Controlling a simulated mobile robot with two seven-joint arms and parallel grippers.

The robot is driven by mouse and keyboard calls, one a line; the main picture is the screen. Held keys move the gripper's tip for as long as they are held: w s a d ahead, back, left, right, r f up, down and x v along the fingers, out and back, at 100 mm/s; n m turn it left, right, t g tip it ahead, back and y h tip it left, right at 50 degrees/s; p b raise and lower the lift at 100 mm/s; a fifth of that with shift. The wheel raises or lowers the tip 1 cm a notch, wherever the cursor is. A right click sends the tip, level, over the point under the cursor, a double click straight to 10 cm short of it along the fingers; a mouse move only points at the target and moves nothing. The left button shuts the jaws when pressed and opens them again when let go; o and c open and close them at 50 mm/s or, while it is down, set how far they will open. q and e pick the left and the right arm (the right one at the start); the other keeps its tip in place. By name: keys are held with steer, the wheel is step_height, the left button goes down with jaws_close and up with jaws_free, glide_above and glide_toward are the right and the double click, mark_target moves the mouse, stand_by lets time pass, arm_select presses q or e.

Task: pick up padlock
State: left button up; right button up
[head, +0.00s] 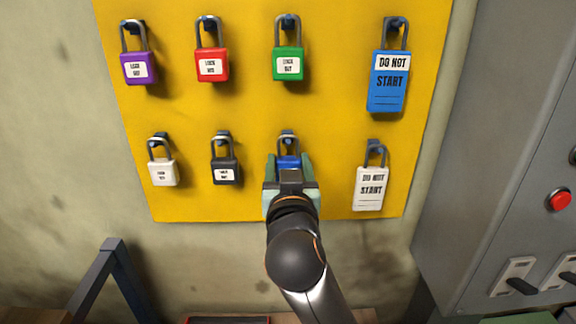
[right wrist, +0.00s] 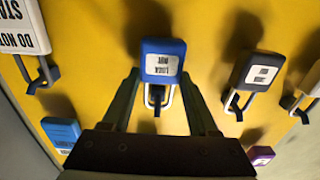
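A blue padlock (head: 288,161) hangs by its grey shackle from a peg in the lower row of the yellow board, partly hidden by my right gripper. In the right wrist view the same blue padlock (right wrist: 163,60) appears upside down with a white label. My right gripper (head: 290,165) reaches up to it, with one green finger on each side of the lock body. The fingers stand apart, and in the head view small gaps show beside the lock. Contact is not clear. My left gripper is not in view.
The yellow board (head: 245,110) also holds purple (head: 138,68), red (head: 211,65), green (head: 288,65), white (head: 162,172) and black (head: 225,172) padlocks. Blue (head: 387,90) and white (head: 370,188) "DO NOT START" tags hang right. A grey cabinet (head: 480,130) stands at the right.

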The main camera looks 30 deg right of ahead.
steer(key=c, duration=0.9)
jaws_close()
steer(key=shift+r, duration=0.1)
